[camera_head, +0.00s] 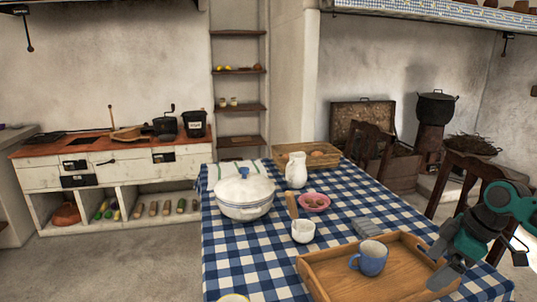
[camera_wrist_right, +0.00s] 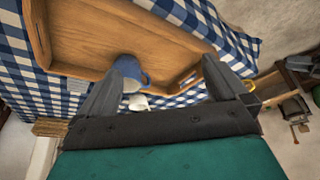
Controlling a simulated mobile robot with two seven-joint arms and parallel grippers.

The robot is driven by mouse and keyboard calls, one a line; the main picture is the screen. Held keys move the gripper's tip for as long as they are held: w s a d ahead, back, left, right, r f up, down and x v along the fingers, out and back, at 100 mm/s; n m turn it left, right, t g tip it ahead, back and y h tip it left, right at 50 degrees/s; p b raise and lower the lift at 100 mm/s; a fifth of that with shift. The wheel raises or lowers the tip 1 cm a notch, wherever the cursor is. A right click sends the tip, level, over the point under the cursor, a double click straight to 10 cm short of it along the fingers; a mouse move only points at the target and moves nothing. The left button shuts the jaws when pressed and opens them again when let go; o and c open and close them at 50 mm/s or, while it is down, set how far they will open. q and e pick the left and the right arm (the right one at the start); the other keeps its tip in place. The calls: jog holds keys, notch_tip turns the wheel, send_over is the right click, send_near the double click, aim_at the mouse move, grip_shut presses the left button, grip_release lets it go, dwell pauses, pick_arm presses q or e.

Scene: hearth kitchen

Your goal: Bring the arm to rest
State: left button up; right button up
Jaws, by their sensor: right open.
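My right gripper (camera_head: 438,262) is at the right of the head view, over the right side of the wooden tray (camera_head: 325,285). Its fingers are apart and nothing is between them; the wrist view also shows the open right gripper (camera_wrist_right: 168,66). A blue mug (camera_head: 369,259) stands in the tray, left of the gripper and apart from it. In the wrist view the mug (camera_wrist_right: 130,70) is partly hidden behind one finger. My left gripper is not in view.
The table has a blue checked cloth (camera_head: 240,268). Wooden chairs (camera_head: 470,172) stand beyond the table's right edge.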

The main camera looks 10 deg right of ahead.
jog(key=s+a+f+g, duration=0.1)
jog(key=s+a+f, duration=0.6)
jog(key=a, duration=0.4)
jog(key=s+a+f, duration=0.5)
jog(key=a+f, duration=0.3)
jog(key=a, duration=0.2)
jog(key=s+a+r+m+t+h, duration=0.1)
jog(key=s+r+m+t+h, duration=0.15)
jog(key=s+m, duration=0.75)
jog(key=w+a+f+n+t, duration=0.2)
jog(key=w+f+t, duration=0.3)
jog(key=f, duration=0.3)
jog(key=shift+w+a+f+n+t+y, duration=0.3)
jog(key=shift+a+t+y, duration=0.15)
jog(key=shift+a+t, duration=0.2)
